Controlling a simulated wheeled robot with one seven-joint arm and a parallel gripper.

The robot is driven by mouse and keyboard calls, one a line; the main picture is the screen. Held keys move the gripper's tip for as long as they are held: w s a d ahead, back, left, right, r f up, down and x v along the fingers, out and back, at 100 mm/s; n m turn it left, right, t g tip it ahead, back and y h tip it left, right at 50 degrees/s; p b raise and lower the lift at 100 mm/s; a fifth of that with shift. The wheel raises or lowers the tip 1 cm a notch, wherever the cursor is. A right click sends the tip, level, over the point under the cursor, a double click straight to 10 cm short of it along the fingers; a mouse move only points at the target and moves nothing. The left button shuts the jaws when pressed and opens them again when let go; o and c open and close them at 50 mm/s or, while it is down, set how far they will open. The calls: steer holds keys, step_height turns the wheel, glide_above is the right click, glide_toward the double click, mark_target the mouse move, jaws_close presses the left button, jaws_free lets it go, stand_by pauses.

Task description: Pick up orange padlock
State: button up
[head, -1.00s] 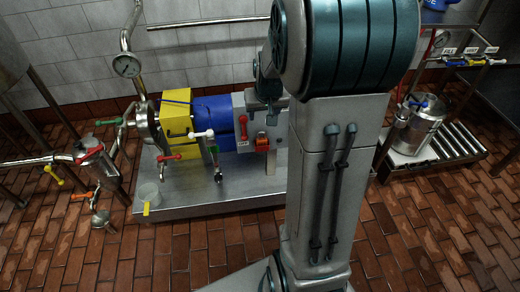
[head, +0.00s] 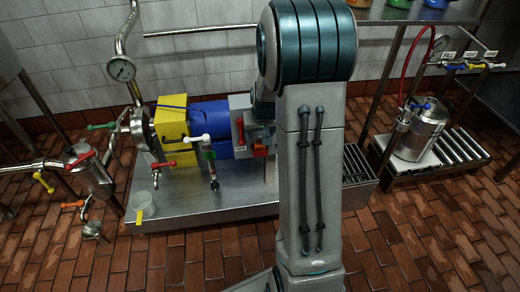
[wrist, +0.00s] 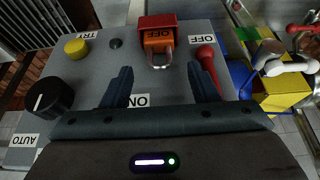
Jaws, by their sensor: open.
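The orange padlock (wrist: 157,43) is on the grey control panel at the top middle of the wrist view, its silver shackle towards my gripper. A red part (wrist: 157,22) is right behind it. In the head view my arm largely hides the gripper.
On the panel, a red lever (wrist: 205,58) stands close beside the padlock and right finger. A black knob (wrist: 48,97) and yellow button (wrist: 76,48) are left. A yellow box (head: 172,125) and white-handled valve (head: 208,150) stand left of the panel.

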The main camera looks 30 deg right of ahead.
mark_target(260, 144)
steer(key=x, duration=0.3)
steer(key=shift+b, duration=0.4)
steer(key=shift+r, duration=0.1)
steer(key=shift+c, duration=0.3)
jaws_close()
steer(key=shift+r, duration=0.1)
